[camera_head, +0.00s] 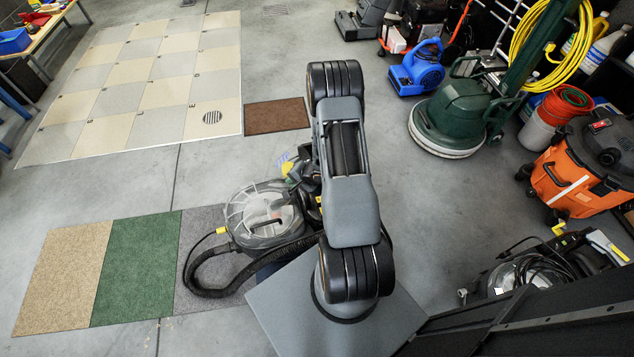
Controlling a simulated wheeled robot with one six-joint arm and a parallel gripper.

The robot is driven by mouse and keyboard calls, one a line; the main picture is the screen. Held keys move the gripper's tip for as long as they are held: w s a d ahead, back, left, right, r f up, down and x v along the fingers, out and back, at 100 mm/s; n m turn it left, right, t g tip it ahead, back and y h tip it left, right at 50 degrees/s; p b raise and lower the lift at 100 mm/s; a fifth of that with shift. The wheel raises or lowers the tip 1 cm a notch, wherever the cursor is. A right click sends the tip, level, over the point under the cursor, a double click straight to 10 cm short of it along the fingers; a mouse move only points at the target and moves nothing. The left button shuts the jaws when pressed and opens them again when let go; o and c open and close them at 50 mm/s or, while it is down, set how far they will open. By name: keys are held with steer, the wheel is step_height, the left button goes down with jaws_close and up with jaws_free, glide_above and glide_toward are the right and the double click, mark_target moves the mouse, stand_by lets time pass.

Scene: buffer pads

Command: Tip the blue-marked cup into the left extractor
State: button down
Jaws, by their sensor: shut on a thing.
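The left extractor (262,218) stands left of my arm, with a clear domed tank and a black ribbed hose. My gripper (292,168) is partly hidden behind my arm, above the extractor's far side. It is shut on a small clear cup with blue marks (282,161), which shows only in part. The cup's tilt and contents cannot be made out. A second extractor (530,272) with a clear dome stands at the lower right.
Beige, green and grey carpet pieces (135,268) lie at the lower left. A tiled floor panel (150,85) and brown mat (276,115) lie beyond. A green floor machine (455,115), blue blower (418,68) and orange vacuum (580,175) stand at right. Bare floor lies between.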

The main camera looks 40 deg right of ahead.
steer(key=shift+s+d+f+m+t+y+b, duration=0.2)
steer(key=shift+t+y+b, duration=0.3)
steer(key=shift+b, duration=0.5)
steer(key=shift+w+f+m+t+y+b, duration=0.1)
steer(key=shift+f+t+y+b, duration=0.2)
steer(key=shift+y+b, duration=0.55)
steer(key=shift+r, duration=0.3)
steer(key=shift+s+d+r+t+y+p, duration=0.15)
steer(key=shift+r+t+y+p, duration=0.25)
steer(key=shift+t+p, duration=0.2)
steer(key=shift+s+d+f+m+t+y+b, duration=0.2)
steer(key=shift+d+y+b, duration=0.1)
steer(key=shift+d+y, duration=0.1)
steer(key=shift+s+d+f+m+t+y+b, duration=0.15)
steer(key=shift+d+f+m+t+y+b, duration=0.1)
steer(key=shift+d+y, duration=0.1)
stand_by(0.7)
steer(key=shift+s+d+f+t+y+b, duration=0.2)
steer(key=shift+d+f+t+y+b, duration=0.15)
steer(key=shift+t+y+b, duration=0.35)
stand_by(0.8)
